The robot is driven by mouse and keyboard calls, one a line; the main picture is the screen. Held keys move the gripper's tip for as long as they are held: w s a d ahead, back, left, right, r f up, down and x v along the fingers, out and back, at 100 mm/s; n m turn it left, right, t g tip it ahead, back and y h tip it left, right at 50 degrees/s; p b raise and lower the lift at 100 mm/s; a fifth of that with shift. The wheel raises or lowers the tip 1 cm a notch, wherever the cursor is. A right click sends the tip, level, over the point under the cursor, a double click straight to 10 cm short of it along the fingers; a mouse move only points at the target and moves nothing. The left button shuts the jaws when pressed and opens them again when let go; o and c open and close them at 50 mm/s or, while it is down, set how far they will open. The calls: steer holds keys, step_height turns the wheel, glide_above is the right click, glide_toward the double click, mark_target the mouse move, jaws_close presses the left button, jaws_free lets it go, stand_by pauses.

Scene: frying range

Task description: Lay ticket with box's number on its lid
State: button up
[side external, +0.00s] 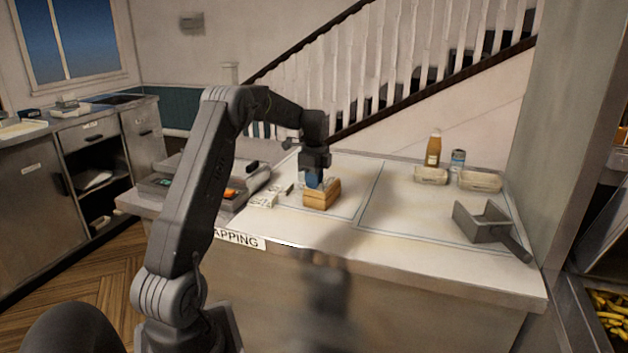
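A tan-brown box (322,195) stands on the white worktop, left of centre. My gripper (314,184) points down right at the box's upper back-left side. Its fingertips are small and partly hidden by the box, so I cannot tell whether they touch it or hold anything. Small white pieces with dark marks (264,199), possibly tickets, lie on the worktop just left of the box. No number can be read on them or on the box.
Two pale containers (431,176) (480,181), a sauce bottle (433,149) and a jar (457,160) stand at the back right. A grey metal scoop (485,224) lies at the right. Grey trays (240,200) are at the left. The worktop (400,220) between box and scoop is clear.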

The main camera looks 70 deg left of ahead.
steer(key=o, duration=0.3)
step_height(320, 180, up, 14)
steer(key=d+r+n, duration=0.2)
steer(key=d+r, duration=0.1)
steer(key=d, duration=0.7)
steer(key=s+d+r+n+t+y, duration=0.15)
steer(key=s+d, duration=0.25)
steer(key=d, duration=0.9)
steer(key=s+d+f+n+t, duration=0.1)
steer(key=s+d+f+n, duration=0.1)
steer(key=s+d, duration=0.3)
steer(key=s+d+f+n+t+h, duration=0.1)
steer(key=s+d+f+n, duration=0.1)
steer(key=s+d, duration=0.3)
steer(key=s+d+f+n+t, duration=0.2)
steer(key=s+d+f, duration=0.2)
steer(key=s+d, duration=0.1)
steer(key=shift+s+d+f+n+h, duration=0.1)
steer(key=shift+s+d+n+h, duration=0.15)
